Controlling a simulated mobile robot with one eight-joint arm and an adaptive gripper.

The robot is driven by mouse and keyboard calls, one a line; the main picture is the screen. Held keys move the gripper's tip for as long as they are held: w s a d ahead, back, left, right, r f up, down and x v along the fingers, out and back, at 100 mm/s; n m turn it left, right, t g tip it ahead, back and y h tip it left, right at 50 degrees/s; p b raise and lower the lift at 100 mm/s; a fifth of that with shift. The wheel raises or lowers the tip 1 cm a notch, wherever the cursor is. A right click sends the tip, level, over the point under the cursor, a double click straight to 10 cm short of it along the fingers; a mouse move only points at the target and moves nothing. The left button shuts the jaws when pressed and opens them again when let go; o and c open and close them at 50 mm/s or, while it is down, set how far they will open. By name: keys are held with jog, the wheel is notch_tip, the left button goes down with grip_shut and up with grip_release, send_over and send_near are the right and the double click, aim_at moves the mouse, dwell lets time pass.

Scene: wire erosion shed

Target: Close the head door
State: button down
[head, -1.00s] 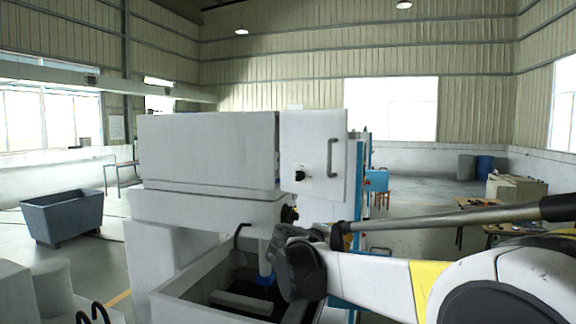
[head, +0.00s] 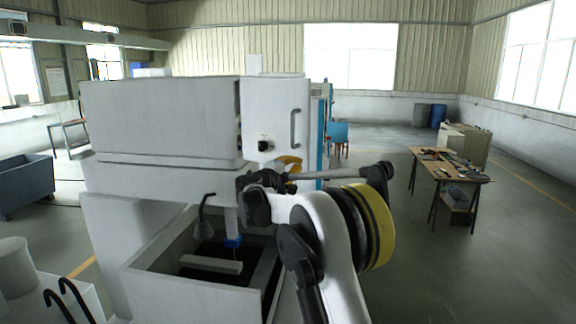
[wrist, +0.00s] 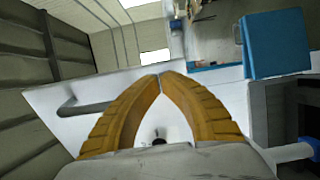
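The head door (head: 275,110) is a white panel at the right end of the machine's white head (head: 165,120). It has a grey bar handle (head: 295,127) and a black knob (head: 263,145). A dark seam shows between door and head; I cannot tell how far the door stands open. My gripper (head: 289,162) is at the door's lower part, below the handle. In the wrist view its orange fingers (wrist: 160,76) meet at the tips with nothing seen between them. The door (wrist: 75,130), handle (wrist: 85,107) and knob (wrist: 158,138) show behind them. Contact with the door is unclear.
Below the head is an open tank (head: 165,270) with a nozzle and a bar inside. A blue cabinet edge (head: 322,110) stands behind the door. A workbench with tools (head: 447,168) is at right, a grey bin (head: 25,187) at left. The floor between is free.

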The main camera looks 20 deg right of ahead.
aim_at(304, 161)
jog(key=shift+p+x, duration=0.4)
jog(key=shift+x, duration=1.2)
